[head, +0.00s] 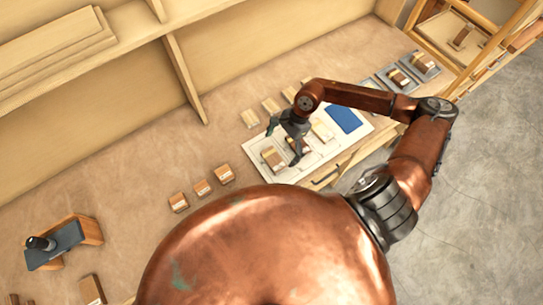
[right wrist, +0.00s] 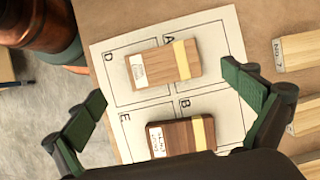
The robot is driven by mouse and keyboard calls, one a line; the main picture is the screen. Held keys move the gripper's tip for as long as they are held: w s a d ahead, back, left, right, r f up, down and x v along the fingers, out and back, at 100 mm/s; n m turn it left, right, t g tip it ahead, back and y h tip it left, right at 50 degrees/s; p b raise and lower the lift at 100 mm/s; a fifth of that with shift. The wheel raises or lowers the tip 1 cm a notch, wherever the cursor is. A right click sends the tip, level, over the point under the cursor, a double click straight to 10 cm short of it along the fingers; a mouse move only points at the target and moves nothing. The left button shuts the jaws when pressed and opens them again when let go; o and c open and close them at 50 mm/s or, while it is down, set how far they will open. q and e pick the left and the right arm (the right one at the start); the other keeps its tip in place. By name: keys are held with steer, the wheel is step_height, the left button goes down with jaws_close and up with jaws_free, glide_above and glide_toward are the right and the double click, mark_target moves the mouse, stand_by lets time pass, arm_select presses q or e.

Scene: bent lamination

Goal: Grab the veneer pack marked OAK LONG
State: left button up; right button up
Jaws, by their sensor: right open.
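My right gripper (head: 282,146) is open over the white printed sheet (head: 258,150) in the head view. In the right wrist view its two green-padded fingers (right wrist: 168,95) stand wide apart, with nothing held. A lighter brown veneer pack (right wrist: 160,64) with a pale band and white label lies on the sheet, near the letters A and D. A darker brown pack (right wrist: 180,136) with a pale band and label lies nearer my gripper's base, by B and E. Both labels are too small to read surely, so I cannot tell which is OAK LONG. My left gripper is not in view.
A blue pad (head: 344,119) lies on the sheet's right part. Small wooden blocks (head: 201,187) stand left of the sheet, others (head: 270,104) behind it. Grey trays (head: 422,66) with packs stand at right. A dark-topped wooden stand (head: 60,243) is at lower left.

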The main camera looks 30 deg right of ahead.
mark_target(274, 159)
steer(key=p+x, duration=0.1)
steer(key=x, duration=0.2)
steer(key=shift+w, duration=0.15)
steer(key=shift+p+x, duration=0.3)
steer(key=shift+x, duration=0.95)
steer(key=shift+d, duration=0.1)
steer(key=c, duration=1.2)
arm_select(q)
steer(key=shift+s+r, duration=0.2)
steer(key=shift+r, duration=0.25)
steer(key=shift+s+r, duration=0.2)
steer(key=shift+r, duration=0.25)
arm_select(e)
steer(key=shift+c, duration=0.3)
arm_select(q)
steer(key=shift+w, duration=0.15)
